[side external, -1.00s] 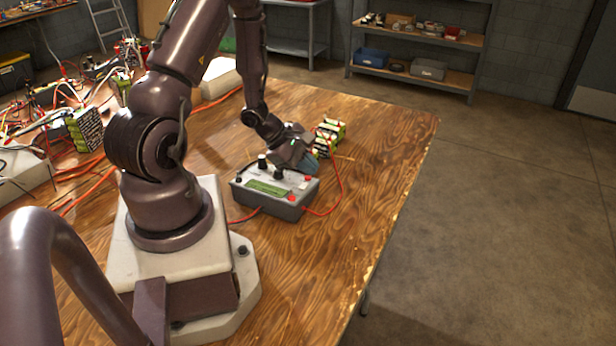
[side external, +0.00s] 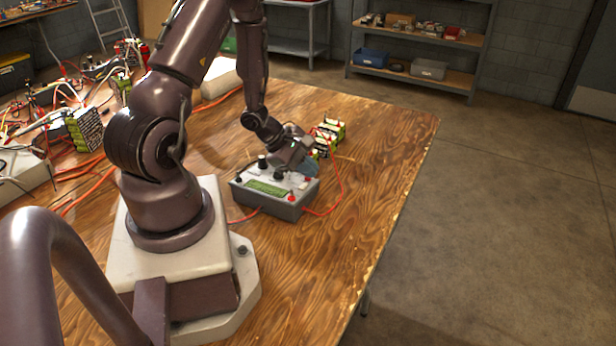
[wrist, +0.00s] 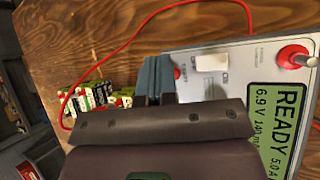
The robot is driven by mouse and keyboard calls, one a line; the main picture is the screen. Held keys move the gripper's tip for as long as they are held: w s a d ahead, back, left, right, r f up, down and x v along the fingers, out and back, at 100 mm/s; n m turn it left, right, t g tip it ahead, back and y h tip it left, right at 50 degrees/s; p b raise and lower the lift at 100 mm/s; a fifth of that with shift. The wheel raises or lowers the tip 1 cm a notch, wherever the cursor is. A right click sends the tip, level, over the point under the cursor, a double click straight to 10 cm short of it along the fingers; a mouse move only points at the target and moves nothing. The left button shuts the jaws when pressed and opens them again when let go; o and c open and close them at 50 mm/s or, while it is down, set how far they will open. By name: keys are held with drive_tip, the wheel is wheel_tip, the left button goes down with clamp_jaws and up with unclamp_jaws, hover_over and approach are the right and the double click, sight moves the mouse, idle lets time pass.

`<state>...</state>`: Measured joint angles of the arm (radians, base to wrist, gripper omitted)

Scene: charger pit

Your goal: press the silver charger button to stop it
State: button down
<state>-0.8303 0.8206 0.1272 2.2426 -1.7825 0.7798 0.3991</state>
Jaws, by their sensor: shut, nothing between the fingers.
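The charger (side external: 275,205) is a grey box with a light top panel, on the wooden table in the side view. Its green display (wrist: 282,112) reads READY, 6.9 V and 5.0 A in the wrist view. The panel carries a white rocker switch (wrist: 212,61), a small red spot partly behind my fingers, and a red terminal (wrist: 293,56). I cannot make out a silver button; my gripper hides part of the panel. My gripper (side external: 307,172) is shut and empty, its blue-grey fingers (wrist: 155,76) over the panel's far edge. Contact with the panel cannot be told.
A green and white battery pack (side external: 328,134) stands behind the charger. A red cable (side external: 342,185) loops from the charger around its right side. Cluttered wires and packs (side external: 85,130) lie at the left. The table's right part is clear.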

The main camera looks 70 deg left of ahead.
sight(308, 186)
drive_tip(key=shift+w+a+r, duration=0.1)
drive_tip(key=shift+r, duration=0.65)
drive_tip(key=shift+w+a+r, duration=0.15)
drive_tip(key=shift+a+r, duration=0.05)
drive_tip(key=shift+r, duration=1.05)
drive_tip(key=shift+w+a+r, duration=0.15)
drive_tip(key=shift+r, duration=1.05)
drive_tip(key=s+d+r+m+g+y, duration=0.1)
drive_tip(key=s+d+r+m, duration=0.3)
drive_tip(key=d+r+m, duration=0.6)
drive_tip(key=s+d+r+m+g+y, duration=0.1)
drive_tip(key=s+d+r+m, duration=0.3)
drive_tip(key=d+r+m, duration=0.6)
wheel_tip(308, 186, up, 4)
drive_tip(key=m, duration=0.5)
drive_tip(key=shift+s+d+f+m+y, duration=0.15)
drive_tip(key=shift+s+d+m+y, duration=0.15)
drive_tip(key=shift+d+m, duration=0.1)
